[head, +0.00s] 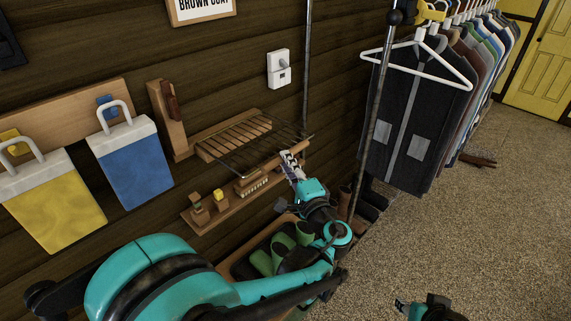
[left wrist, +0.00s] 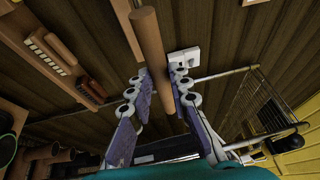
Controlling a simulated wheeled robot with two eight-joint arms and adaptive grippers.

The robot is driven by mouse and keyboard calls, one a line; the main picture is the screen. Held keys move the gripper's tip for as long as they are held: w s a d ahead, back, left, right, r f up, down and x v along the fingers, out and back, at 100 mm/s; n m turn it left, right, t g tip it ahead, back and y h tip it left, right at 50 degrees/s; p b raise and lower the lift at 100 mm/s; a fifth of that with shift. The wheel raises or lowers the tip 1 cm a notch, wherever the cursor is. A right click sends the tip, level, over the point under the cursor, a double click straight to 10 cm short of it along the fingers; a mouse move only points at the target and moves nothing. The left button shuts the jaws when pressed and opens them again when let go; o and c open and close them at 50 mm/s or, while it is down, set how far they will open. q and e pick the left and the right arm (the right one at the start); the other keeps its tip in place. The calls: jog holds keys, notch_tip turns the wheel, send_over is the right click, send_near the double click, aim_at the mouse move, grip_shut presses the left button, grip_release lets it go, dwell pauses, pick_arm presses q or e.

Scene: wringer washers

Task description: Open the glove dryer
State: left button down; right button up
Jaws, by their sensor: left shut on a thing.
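The glove dryer appears to be the slatted wooden rack (head: 235,138) with thin dark bars, which juts out from the wall in the head view. My left gripper (head: 291,166) is at its right front end, with its fingers pointing up. In the left wrist view, a round wooden rod (left wrist: 152,52) runs between the fingers of my left gripper (left wrist: 158,92), which is shut on it. I cannot tell how the rod joins the rack. My right gripper (head: 413,307) shows only in part at the bottom edge, and its jaws are unclear.
A small shelf with blocks (head: 222,205) is below the rack. A tray with green boots (head: 280,252) lies beneath my left arm. A dark pole (head: 377,95) and hanging coats (head: 412,125) stand right. A white switch (head: 279,69) is above. The right floor is mostly clear.

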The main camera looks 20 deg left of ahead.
pick_arm(q)
jog(key=shift+s+f+b, duration=0.1)
jog(key=shift+f+b, duration=0.65)
jog(key=shift+f, duration=0.4)
jog(key=c, duration=1.4)
grip_release()
jog(key=shift+f, duration=0.1)
jog(key=v, duration=1.2)
